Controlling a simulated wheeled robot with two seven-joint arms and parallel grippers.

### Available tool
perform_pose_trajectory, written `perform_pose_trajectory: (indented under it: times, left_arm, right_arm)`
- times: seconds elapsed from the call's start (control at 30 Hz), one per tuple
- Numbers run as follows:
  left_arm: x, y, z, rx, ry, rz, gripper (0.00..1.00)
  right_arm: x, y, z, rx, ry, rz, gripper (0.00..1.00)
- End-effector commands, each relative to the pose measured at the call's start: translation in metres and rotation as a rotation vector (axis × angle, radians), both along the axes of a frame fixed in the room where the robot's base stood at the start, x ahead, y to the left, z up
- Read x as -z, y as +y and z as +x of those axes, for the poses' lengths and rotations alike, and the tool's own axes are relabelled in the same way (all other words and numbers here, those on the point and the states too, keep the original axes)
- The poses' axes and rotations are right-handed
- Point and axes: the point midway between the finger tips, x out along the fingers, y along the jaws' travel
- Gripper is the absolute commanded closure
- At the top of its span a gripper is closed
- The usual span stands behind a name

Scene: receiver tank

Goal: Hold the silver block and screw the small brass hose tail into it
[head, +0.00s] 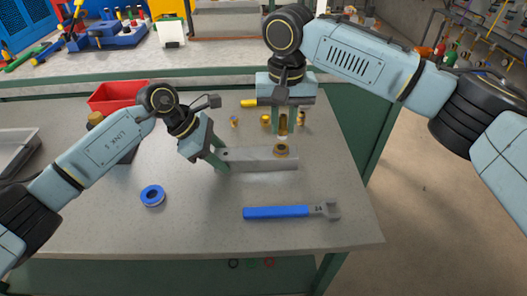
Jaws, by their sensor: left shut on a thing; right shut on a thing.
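The silver block (262,160) lies lengthwise on the grey workbench. My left gripper (219,159) is shut on its left end. My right gripper (284,126) points straight down above the block's right part and is shut on the brass hose tail (284,122). A brass ring-shaped part (281,150) sits on the block's top directly below the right gripper. The hose tail looks upright and in line with this part; I cannot tell whether they touch.
Several small brass fittings (234,121) stand behind the block. A blue-handled wrench (290,212) lies in front, and a blue tape roll (152,196) at left. A red bin (118,96) stands behind my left arm. The bench's right edge is near; its front middle is clear.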

Motion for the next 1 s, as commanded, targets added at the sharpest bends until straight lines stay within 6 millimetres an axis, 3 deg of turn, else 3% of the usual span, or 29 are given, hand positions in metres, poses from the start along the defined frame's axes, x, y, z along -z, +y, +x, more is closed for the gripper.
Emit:
perform_pose_trajectory:
  times: [0.57,0.8,1.0]
  left_arm:
    - [0.000,0.000,0.000,0.000,0.000,0.000,0.99]
    - [0.000,0.000,0.000,0.000,0.000,0.001,0.99]
    - [0.000,0.000,0.000,0.000,0.000,0.001,0.99]
  right_arm:
    - [-0.002,0.000,0.000,0.000,-0.001,0.000,1.00]
    - [-0.030,0.000,0.000,0.000,-0.002,0.001,1.00]
    - [-0.023,0.000,-0.001,0.000,0.000,-0.001,1.00]
